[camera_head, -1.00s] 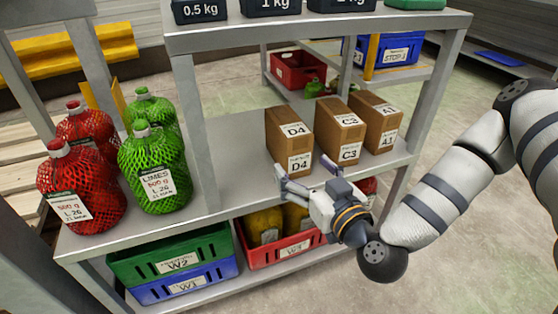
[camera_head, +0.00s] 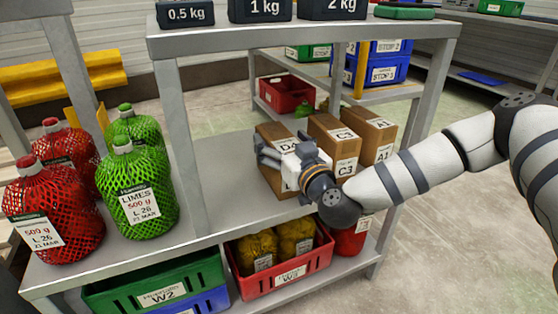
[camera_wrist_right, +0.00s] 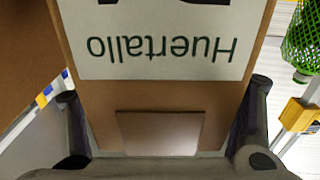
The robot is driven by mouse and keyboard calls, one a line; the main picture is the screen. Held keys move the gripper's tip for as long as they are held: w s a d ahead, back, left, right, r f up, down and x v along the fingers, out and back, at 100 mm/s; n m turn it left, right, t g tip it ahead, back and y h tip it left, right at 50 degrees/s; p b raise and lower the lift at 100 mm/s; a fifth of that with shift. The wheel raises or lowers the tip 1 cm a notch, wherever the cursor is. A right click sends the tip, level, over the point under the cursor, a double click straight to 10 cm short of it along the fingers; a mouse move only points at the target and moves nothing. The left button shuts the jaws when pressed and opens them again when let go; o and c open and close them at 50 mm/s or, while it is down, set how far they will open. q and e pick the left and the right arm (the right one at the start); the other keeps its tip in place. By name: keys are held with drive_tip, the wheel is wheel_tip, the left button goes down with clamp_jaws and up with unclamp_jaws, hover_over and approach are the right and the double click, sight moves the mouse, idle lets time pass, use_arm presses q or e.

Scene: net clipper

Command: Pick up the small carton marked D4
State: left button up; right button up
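The small carton marked D4 (camera_head: 276,131) is brown and stands upright on the middle shelf, left of two similar cartons. My right gripper (camera_head: 274,153) is in front of it and hides much of its front face. In the right wrist view, the carton (camera_wrist_right: 160,98) fills the middle, its white label upside down. The gripper's fingers (camera_wrist_right: 160,115) are spread at its left and right sides. They look open around it; whether they touch it is hard to tell. My left gripper is out of view.
Carton C3 (camera_head: 333,133) and carton A1 (camera_head: 375,127) stand close on the right. Netted bags of red (camera_head: 60,215) and green fruit (camera_head: 143,195) stand on the left. The shelf left of D4 is bare. An upper shelf (camera_head: 300,36) with black weights is above.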

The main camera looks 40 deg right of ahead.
drive_tip(key=c, duration=1.7)
drive_tip(key=shift+r, duration=0.1)
